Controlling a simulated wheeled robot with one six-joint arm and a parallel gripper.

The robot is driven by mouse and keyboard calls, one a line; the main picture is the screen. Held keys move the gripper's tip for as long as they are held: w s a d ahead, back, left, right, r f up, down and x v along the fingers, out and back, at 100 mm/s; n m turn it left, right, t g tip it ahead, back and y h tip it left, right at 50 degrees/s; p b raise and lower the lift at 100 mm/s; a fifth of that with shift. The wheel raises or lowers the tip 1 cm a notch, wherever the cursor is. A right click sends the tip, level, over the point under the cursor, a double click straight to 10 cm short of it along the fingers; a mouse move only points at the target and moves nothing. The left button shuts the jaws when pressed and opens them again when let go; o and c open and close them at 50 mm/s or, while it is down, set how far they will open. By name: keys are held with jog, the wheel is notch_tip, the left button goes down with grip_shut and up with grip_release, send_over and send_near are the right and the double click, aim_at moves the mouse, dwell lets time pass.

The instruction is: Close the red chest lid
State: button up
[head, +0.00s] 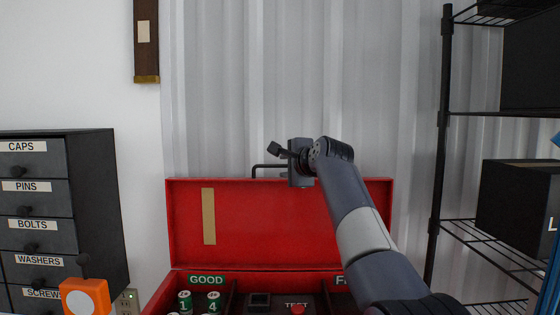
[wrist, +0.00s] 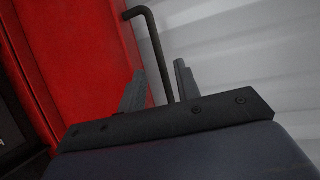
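The red chest lid (head: 270,222) stands open and upright at the back of the chest (head: 158,299), against the corrugated wall. A thin dark bar handle (head: 262,166) sticks up from its top edge. My gripper (head: 279,152) is at the lid's top edge, by this handle. In the wrist view, my gripper (wrist: 159,68) is open, with the dark handle (wrist: 153,38) showing between its two fingers. Gaps show on both sides of the bar; I cannot tell whether either finger touches it. The red lid (wrist: 90,50) fills the left there. My arm hides the lid's right part.
The chest holds batteries (head: 214,301) under a GOOD label and a tester with a red button (head: 297,309). A dark drawer cabinet (head: 95,200) and an orange object (head: 85,297) stand left. A black wire shelf (head: 443,150) stands right.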

aim_at(280, 166)
jog(key=shift+p+x, duration=0.65)
jog(key=shift+x, duration=1.25)
grip_shut()
